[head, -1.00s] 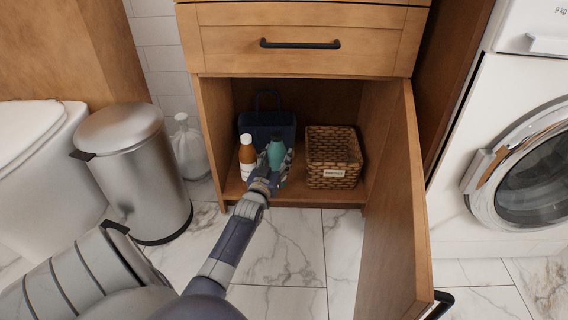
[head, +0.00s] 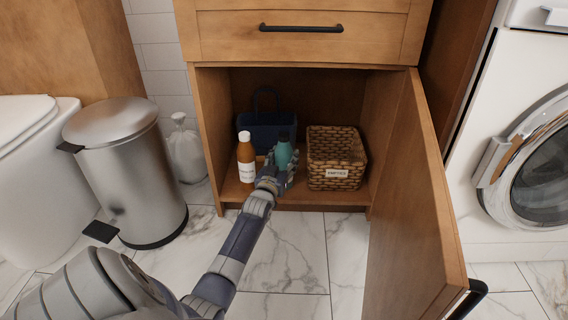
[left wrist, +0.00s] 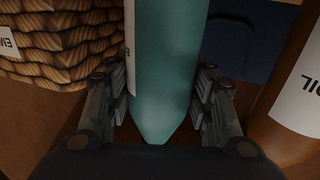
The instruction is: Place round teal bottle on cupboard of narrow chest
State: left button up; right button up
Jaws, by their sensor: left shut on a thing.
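The round teal bottle (head: 284,152) is inside the open lower cupboard of the narrow wooden chest (head: 207,130), between a brown bottle and a wicker basket. My left gripper (head: 280,174) reaches in through the opening and is shut on the teal bottle. In the left wrist view the teal bottle (left wrist: 165,70) stands between the two fingers (left wrist: 163,108). Whether its base touches the cupboard floor is hidden by the gripper. My right gripper is not in view.
The brown bottle with a white cap (head: 246,158) stands close left of the gripper. The wicker basket (head: 336,160) is at right, and a dark blue bag (head: 262,130) is behind. The open door (head: 420,210) juts out at right. A steel bin (head: 130,170) stands at left.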

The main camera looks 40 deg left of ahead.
pick_arm(q)
jog(key=shift+r, duration=0.2)
jog(key=o, duration=1.5)
jog(key=shift+f, duration=0.2)
jog(key=shift+c, duration=0.2)
